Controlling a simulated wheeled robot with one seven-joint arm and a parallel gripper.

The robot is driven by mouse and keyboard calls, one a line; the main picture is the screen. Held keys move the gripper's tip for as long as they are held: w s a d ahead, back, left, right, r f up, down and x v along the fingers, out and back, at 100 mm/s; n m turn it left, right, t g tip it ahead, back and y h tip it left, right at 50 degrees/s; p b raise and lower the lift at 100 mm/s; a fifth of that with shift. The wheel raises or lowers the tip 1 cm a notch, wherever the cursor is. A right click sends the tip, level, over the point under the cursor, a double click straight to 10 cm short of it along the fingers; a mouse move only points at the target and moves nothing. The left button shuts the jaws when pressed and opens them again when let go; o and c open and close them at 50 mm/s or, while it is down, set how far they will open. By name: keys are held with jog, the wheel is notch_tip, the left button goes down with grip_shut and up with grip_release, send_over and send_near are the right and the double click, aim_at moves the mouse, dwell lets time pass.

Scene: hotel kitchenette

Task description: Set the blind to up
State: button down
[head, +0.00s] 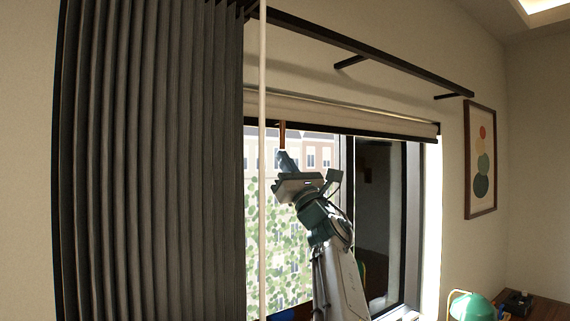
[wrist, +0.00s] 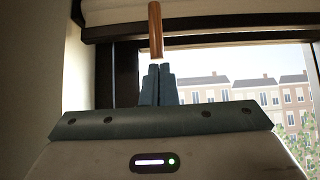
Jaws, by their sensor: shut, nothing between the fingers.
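The blind (head: 340,113) is a pale roll at the top of the window with a dark bottom bar, and it hangs only a little way below the roll. Its underside and bar also show in the wrist view (wrist: 200,27). A brown pull handle (head: 282,133) hangs from the bar at the left; it shows large in the wrist view (wrist: 155,30). My gripper (head: 283,154) points up just below the handle. In the wrist view my gripper (wrist: 158,68) has its fingers together, with the tips at or just below the handle's lower end; I cannot tell whether they touch.
A dark grey curtain (head: 150,160) hangs at the left, with a pale rod (head: 262,200) at its edge. A black curtain rail (head: 370,52) runs above the window. A green lamp (head: 472,306) stands at the lower right. A framed picture (head: 481,160) hangs on the right wall.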

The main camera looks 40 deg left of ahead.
jog(key=b+v, duration=1)
jog(key=b, duration=0.4)
jog(key=shift+b, duration=0.35)
jog(key=shift+w, duration=0.1)
